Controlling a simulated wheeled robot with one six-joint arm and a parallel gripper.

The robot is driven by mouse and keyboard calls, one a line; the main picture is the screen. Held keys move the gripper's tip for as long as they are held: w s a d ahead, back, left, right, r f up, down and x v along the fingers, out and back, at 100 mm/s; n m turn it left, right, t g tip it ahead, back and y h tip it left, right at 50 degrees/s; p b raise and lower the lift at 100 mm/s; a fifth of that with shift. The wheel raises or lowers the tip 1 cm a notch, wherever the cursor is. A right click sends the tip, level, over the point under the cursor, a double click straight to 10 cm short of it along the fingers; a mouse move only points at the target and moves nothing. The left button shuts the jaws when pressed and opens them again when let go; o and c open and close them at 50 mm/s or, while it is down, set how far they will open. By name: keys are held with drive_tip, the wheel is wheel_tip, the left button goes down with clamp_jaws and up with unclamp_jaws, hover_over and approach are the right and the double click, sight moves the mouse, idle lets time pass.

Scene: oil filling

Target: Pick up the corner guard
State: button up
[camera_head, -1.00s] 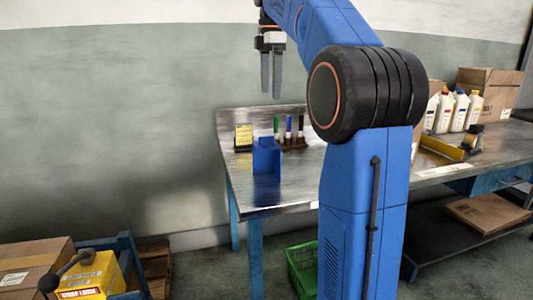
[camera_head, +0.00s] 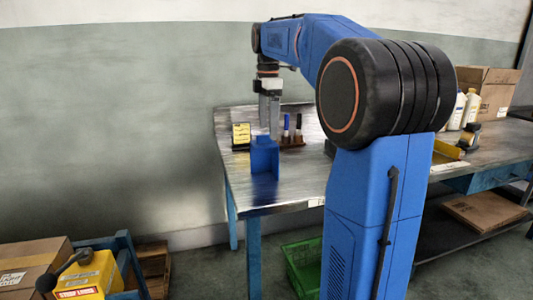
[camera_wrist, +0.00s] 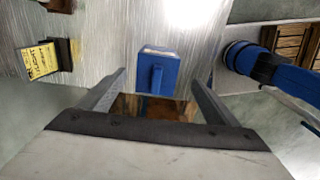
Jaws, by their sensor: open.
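A blue block-like piece, seemingly the corner guard (camera_head: 265,155), stands on the metal table near its left end. In the wrist view the blue corner guard (camera_wrist: 155,75) shows from above, with a raised loop or tab on it, between my two fingers and beyond their tips. My gripper (camera_head: 269,130) hangs pointing down above and slightly behind it in the head view. In the wrist view my gripper (camera_wrist: 157,80) is open with nothing between its fingers. No contact with the piece shows.
A yellow sign on a dark stand (camera_head: 241,136) is left of the blue piece. Markers in a holder (camera_head: 291,138) stand close on its right. The table's front left (camera_head: 262,195) is bare. Bottles (camera_head: 464,108) and a cardboard box (camera_head: 492,90) stand far right.

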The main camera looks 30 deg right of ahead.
sight(267, 137)
drive_tip(key=shift+w+f, duration=0.15)
drive_tip(key=shift+f, duration=1.05)
drive_tip(key=shift+w+f, duration=0.1)
drive_tip(key=shift+f, duration=1.05)
drive_tip(key=shift+c, duration=0.3)
drive_tip(key=c, duration=1.5)
drive_tip(key=shift+r, duration=0.1)
drive_tip(key=shift+c, duration=0.2)
